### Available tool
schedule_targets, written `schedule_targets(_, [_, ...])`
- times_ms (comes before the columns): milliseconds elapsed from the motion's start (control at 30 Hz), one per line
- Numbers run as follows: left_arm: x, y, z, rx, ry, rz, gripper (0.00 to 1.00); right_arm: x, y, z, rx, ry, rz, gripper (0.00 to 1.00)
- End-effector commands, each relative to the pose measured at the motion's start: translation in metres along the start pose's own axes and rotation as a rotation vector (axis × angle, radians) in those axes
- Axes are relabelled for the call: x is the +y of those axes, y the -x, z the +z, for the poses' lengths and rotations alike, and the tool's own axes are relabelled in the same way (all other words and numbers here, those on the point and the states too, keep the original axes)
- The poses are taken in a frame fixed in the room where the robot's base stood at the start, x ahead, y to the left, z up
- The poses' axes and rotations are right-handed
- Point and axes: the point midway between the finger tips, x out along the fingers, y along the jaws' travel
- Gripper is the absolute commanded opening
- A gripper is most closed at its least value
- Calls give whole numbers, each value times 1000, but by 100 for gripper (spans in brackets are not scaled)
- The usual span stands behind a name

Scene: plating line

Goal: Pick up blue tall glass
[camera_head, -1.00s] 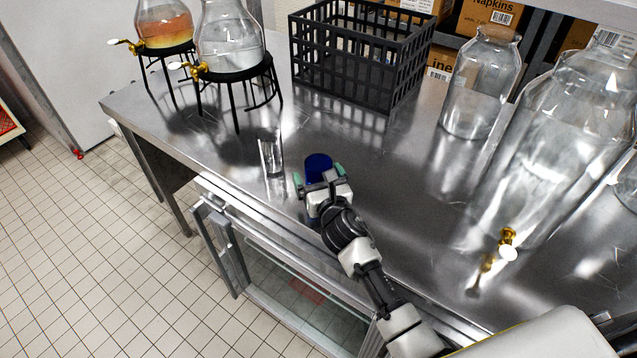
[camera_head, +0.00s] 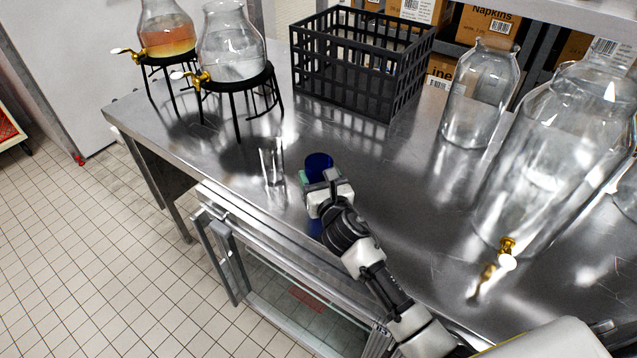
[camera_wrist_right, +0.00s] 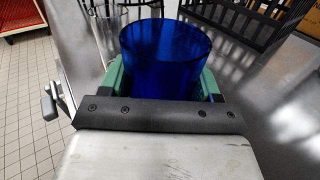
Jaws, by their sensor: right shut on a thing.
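The blue tall glass (camera_head: 319,164) stands upright near the front edge of the steel table; its lower part is hidden behind my gripper in the head view. My right gripper (camera_head: 318,180) is shut on the glass. In the right wrist view the blue glass (camera_wrist_right: 166,55) fills the space between the green fingers of my right gripper (camera_wrist_right: 165,80). I cannot tell whether the glass's base touches the table. My left gripper is not in view.
A clear glass (camera_head: 272,162) stands close to the left. A black crate (camera_head: 345,92) is behind. Drink dispensers on black stands (camera_head: 238,80) are at back left. Large clear jars (camera_head: 480,105) stand to the right. The steel table (camera_head: 400,190) is bare between them.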

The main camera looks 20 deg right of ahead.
Motion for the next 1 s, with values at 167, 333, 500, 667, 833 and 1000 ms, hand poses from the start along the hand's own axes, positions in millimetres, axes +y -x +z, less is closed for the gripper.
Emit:
schedule_targets(167, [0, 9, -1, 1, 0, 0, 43, -28, 14, 31, -3, 10, 0, 34])
schedule_targets(333, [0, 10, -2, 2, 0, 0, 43, -60, 30, 52, -3, 7, 1, 34])
schedule_targets(500, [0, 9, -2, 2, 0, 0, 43, -84, 42, 69, -2, 6, 1, 34])
schedule_targets(667, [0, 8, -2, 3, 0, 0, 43, -98, 49, 78, -2, 3, 0, 34])
schedule_targets(833, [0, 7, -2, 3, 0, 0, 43, -103, 52, 82, 0, -1, 0, 34])
schedule_targets(1000, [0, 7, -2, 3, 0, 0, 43, -88, 70, 69, 6, -4, 14, 34])
